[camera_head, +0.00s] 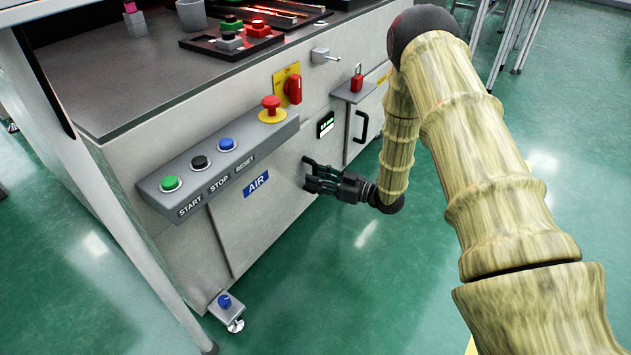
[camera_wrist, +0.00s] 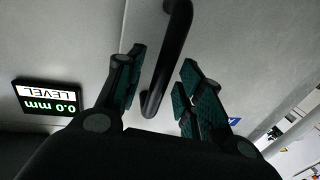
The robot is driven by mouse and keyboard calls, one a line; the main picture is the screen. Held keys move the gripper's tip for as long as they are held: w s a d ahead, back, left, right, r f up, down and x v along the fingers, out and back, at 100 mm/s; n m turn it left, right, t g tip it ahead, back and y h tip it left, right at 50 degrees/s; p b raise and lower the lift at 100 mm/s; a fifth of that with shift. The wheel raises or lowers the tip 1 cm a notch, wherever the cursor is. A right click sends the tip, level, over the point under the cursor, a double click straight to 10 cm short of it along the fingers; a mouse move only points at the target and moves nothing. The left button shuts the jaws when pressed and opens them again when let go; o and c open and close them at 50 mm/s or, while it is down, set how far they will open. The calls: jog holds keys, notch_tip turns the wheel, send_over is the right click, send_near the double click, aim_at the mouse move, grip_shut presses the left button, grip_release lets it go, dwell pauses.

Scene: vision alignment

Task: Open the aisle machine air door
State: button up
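The air door (camera_head: 235,225) is a pale grey panel on the machine's front, under the button console, with a blue AIR label (camera_head: 256,184). It looks closed, flush with the cabinet. My gripper (camera_head: 307,174) is at the door's right side, fingers pointing at the panel. In the wrist view, a black bar handle (camera_wrist: 168,58) lies between my two spread fingers, with gaps visible on both sides. My gripper is open and holds nothing. In the head view my gripper hides this handle. A blue label edge (camera_wrist: 233,121) shows at the right in the wrist view.
The button console (camera_head: 215,165) juts out above the door. A level display (camera_head: 325,124) sits up and right of my gripper; it also shows in the wrist view (camera_wrist: 48,97). Another black handle (camera_head: 361,127) is further right. A caster foot (camera_head: 228,311) stands below. Green floor is clear in front.

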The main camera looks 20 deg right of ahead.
jog(key=shift+w+a, duration=0.3)
grip_shut()
